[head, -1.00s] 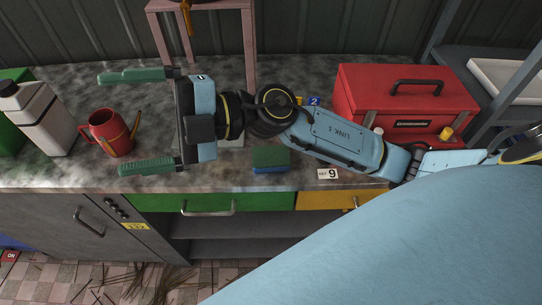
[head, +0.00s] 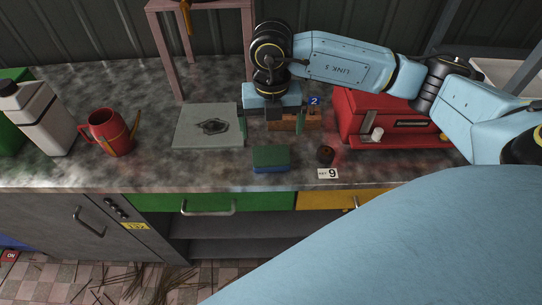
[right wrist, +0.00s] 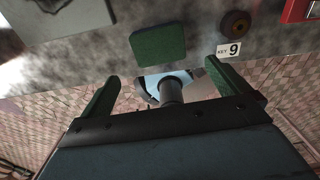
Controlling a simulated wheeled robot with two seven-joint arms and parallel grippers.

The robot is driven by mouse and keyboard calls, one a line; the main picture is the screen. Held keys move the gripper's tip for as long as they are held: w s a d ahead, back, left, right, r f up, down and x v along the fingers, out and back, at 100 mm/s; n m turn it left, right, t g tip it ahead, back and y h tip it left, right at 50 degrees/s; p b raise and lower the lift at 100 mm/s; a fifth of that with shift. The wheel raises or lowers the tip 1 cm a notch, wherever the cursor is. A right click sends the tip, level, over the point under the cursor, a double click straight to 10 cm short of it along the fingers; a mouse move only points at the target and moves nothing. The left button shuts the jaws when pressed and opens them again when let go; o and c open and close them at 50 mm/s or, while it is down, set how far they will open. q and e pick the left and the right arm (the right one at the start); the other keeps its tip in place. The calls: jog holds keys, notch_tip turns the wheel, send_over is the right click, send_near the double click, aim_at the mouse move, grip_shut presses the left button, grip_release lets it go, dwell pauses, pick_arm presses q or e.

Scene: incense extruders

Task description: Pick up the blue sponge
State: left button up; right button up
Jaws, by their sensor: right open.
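The blue sponge (head: 271,159) lies on the worktop near its front edge. Its top is dark green and its front side is blue. In the right wrist view only its green top (right wrist: 158,46) shows, beyond the fingertips and between their lines. My right gripper (head: 272,124) points down above the worktop, behind the sponge in the head view. Its green fingers are spread wide with nothing between them, and they also show in the right wrist view (right wrist: 162,72). It is apart from the sponge. My left gripper is not in view.
A grey plate (head: 207,128) lies left of the sponge. A dark round piece (head: 325,154) and a tag marked 9 (head: 328,174) lie to its right. A red toolbox (head: 358,127) stands farther right.

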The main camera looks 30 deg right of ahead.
aim_at(271, 155)
notch_tip(271, 155, down, 10)
jog(key=shift+w+r, duration=0.15)
jog(key=shift+r, duration=0.1)
dwell(0.3)
jog(key=c, duration=0.8)
